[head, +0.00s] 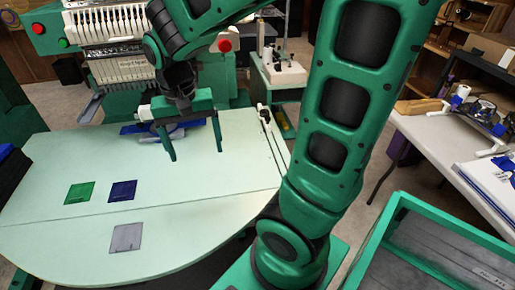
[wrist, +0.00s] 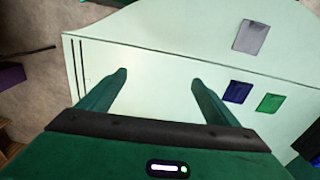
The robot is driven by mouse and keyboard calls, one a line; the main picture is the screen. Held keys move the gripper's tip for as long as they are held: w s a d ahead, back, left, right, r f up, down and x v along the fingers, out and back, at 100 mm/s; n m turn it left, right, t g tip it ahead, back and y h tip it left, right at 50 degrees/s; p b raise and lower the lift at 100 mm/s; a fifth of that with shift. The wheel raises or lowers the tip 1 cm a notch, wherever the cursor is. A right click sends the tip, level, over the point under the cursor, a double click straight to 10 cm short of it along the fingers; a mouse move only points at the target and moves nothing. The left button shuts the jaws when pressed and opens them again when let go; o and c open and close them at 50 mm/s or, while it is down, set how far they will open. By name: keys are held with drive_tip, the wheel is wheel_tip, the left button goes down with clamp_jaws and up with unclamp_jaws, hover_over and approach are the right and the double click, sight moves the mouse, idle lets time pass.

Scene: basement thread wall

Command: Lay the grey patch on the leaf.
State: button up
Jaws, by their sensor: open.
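The grey patch (head: 126,238) lies flat on the front section of the pale green table (head: 60,248), in front of a seam that crosses the top. It also shows in the wrist view (wrist: 251,37), beyond the seam. This front section looks like the table's leaf. My gripper (head: 196,154) is open and empty above the table behind the seam, to the right of and farther back than the grey patch. Its two fingers (wrist: 158,77) stand wide apart in the wrist view, with only bare tabletop between them.
A green patch (head: 80,192) and a dark blue patch (head: 122,191) lie side by side behind the seam. An embroidery machine (head: 118,45) stands at the back. A green-rimmed bin (head: 440,225) is at lower right. The table between my gripper and the patches is clear.

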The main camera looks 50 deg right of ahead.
drive_tip(key=s+d, duration=1)
drive_tip(key=s, duration=0.5)
drive_tip(key=shift+r+n+y, duration=0.3)
drive_tip(key=shift+r+y, duration=0.05)
drive_tip(key=shift+y, duration=0.05)
